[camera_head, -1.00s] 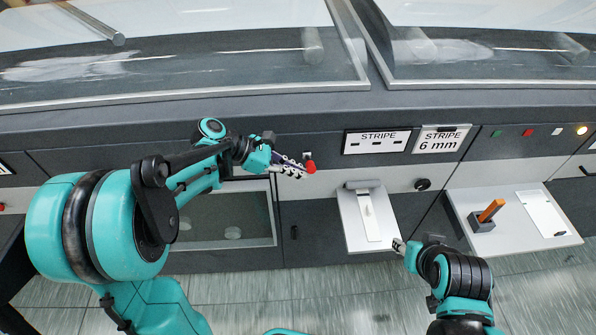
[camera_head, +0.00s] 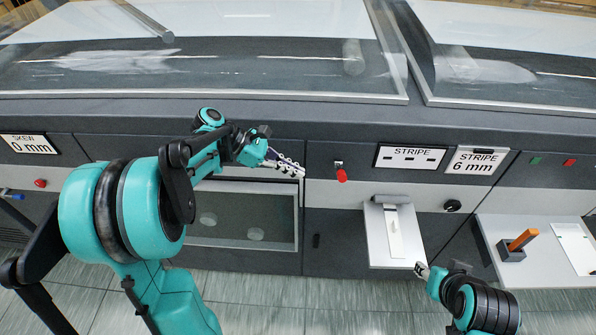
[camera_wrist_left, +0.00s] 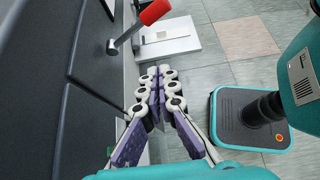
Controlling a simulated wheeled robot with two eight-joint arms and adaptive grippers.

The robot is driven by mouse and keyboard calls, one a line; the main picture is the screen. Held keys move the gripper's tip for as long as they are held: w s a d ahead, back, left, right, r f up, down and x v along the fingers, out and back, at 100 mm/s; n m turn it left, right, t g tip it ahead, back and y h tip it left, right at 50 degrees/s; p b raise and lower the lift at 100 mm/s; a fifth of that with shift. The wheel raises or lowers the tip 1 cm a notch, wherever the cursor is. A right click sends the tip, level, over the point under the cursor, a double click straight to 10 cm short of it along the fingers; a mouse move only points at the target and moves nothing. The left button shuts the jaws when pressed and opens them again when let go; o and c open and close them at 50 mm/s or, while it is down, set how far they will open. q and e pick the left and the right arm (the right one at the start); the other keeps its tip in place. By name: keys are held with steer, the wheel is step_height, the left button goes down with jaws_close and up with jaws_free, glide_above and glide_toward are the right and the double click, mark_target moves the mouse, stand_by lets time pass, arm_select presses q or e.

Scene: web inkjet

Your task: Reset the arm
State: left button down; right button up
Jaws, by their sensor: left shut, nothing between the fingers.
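My left arm comes in from the left in the head view, and its gripper (camera_head: 286,168) is shut and empty in front of the grey machine front. In the left wrist view the fingers of the left gripper (camera_wrist_left: 163,85) lie together with nothing between them. A lever with a red knob (camera_head: 342,175) sits on the machine just right of the left gripper, apart from it. The red knob also shows at the top of the left wrist view (camera_wrist_left: 155,11). My right gripper (camera_head: 421,269) is at the lower right, by the front edge of a small shelf; its fingers are too small to judge.
The small shelf (camera_head: 376,239) holds a white strip. A wider white shelf (camera_head: 493,229) at the right carries an orange-handled tool (camera_head: 522,240) in a dark block and a sheet. STRIPE labels (camera_head: 410,158) and a black knob (camera_head: 453,206) are on the machine. Tiled floor lies below.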

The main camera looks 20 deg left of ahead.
stand_by(0.3)
arm_select(q)
steer(key=s+f+m+t+y+b, duration=0.1)
steer(key=s+f+m+y, duration=0.1)
steer(key=s+m, duration=0.3)
steer(key=s+d+f+m+t+y+b, duration=0.1)
steer(key=s+f+m+t+y+b, duration=0.1)
steer(key=s+m+y, duration=0.3)
steer(key=s+d+f+m+t+y+b, duration=0.1)
steer(key=s+m, duration=0.4)
steer(key=m, duration=0.6)
step_height(320, 180, down, 2)
steer(key=y+b, duration=0.1)
steer(key=y, duration=0.1)
steer(key=shift+s+f+y, duration=0.25)
steer(key=shift+s+y, duration=0.05)
